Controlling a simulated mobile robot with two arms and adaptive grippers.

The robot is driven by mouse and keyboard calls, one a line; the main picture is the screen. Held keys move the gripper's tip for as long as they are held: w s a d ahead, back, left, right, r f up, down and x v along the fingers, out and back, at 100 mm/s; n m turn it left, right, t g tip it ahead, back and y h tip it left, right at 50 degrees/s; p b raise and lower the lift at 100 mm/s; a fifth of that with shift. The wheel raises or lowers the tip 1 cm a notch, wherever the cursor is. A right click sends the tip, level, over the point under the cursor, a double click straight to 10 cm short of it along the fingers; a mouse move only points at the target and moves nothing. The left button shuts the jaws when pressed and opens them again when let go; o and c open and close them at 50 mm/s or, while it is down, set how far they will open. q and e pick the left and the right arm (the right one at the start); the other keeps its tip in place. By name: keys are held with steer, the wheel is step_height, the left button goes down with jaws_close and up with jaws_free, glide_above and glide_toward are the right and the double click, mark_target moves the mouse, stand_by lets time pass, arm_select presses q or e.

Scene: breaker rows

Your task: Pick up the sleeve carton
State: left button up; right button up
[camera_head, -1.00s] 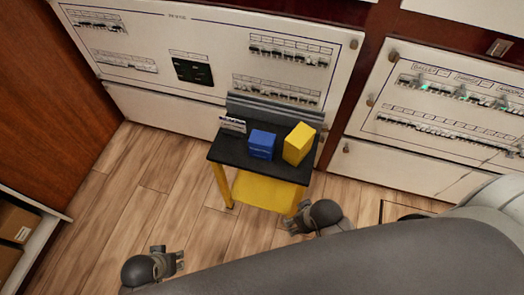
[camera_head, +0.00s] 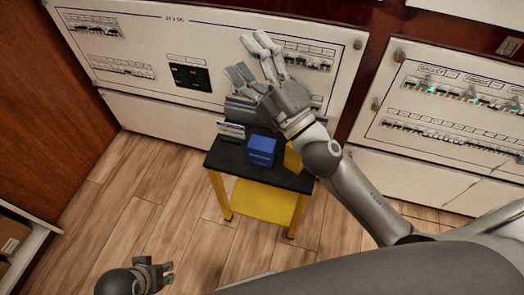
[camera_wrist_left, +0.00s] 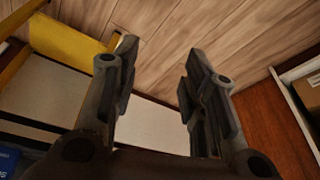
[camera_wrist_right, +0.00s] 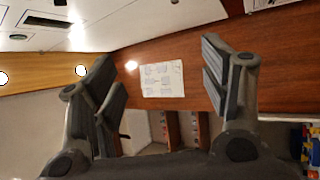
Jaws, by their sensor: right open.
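A blue box (camera_head: 262,150) stands upright on the black top of a small cart. A yellow box (camera_head: 292,160) stands to its right, mostly hidden behind my right forearm. I cannot read which one is the sleeve carton. My right gripper (camera_head: 252,60) is open and empty, raised above the cart in front of the white panel; its spread fingers (camera_wrist_right: 165,85) show in the right wrist view. My left gripper (camera_head: 168,274) is low at the bottom left, away from the cart. Its fingers (camera_wrist_left: 157,80) are apart with nothing between them.
The cart (camera_head: 230,158) has yellow legs and a yellow lower shelf (camera_head: 262,203). A small white-and-black item (camera_head: 231,130) stands at its back left. White breaker panels (camera_head: 140,60) rise close behind. Wooden floor (camera_head: 140,200) left of the cart is clear.

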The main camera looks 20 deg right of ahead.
steer(key=s+a+r+n+g+y, duration=0.2)
steer(key=a+n+g+y, duration=0.5)
steer(key=n, duration=0.4)
arm_select(q)
step_height(320, 180, down, 9)
arm_select(e)
steer(key=n+g+h, duration=1.1)
steer(key=n+h, duration=0.1)
steer(key=n, duration=0.4)
glide_toward(264, 144)
steer(key=shift+w+a, duration=0.45)
steer(key=shift+a, duration=0.3)
steer(key=shift+g, duration=0.3)
steer(key=x, duration=0.4)
steer(key=shift+w+d+f+b, duration=0.1)
steer(key=shift+f+b, duration=0.25)
steer(key=shift+b, duration=0.05)
steer(key=x, duration=0.3)
steer(key=d+b+x, duration=0.1)
steer(key=shift+a+f, duration=0.2)
steer(key=shift+f, duration=0.3)
steer(key=shift+w+a+f, duration=0.15)
steer(key=shift+a+f, duration=0.05)
steer(key=shift+f, duration=0.35)
steer(key=c, duration=1.2)
arm_select(q)
step_height(264, 144, up, 6)
steer(key=shift+r, duration=0.25)
arm_select(e)
steer(key=shift+o, duration=0.2)
